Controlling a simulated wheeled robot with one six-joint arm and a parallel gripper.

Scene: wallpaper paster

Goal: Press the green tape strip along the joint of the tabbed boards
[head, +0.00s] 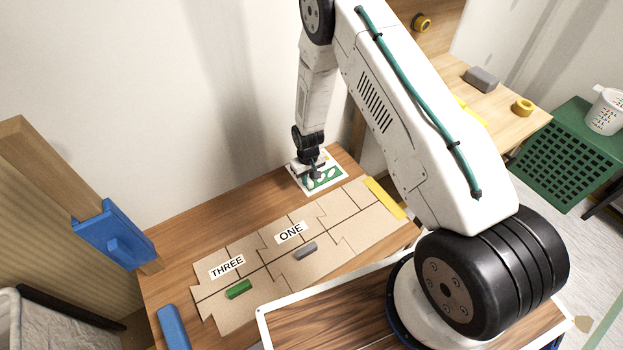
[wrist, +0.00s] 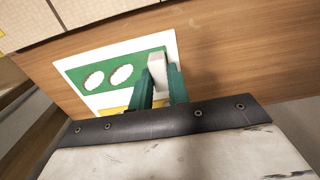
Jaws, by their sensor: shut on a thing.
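The tabbed boards (head: 275,262) lie interlocked on the wooden table, with dark joint lines between them. A short green strip (head: 238,289) lies on the boards below the THREE label (head: 227,267). My gripper (head: 315,176) is at the back of the table, over a white card with a green panel (head: 329,183). In the wrist view, my gripper's teal fingers (wrist: 160,83) are shut on a small pale block (wrist: 157,66) at the right end of the green panel (wrist: 97,76). The panel has white ovals. The block's lower part is hidden between the fingers.
A grey piece (head: 306,251) lies on the boards below the ONE label (head: 291,233). A yellow strip (head: 385,198) lies at the boards' right end, and a blue piece (head: 173,327) lies front left. A blue bracket (head: 112,236) is on the left post.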

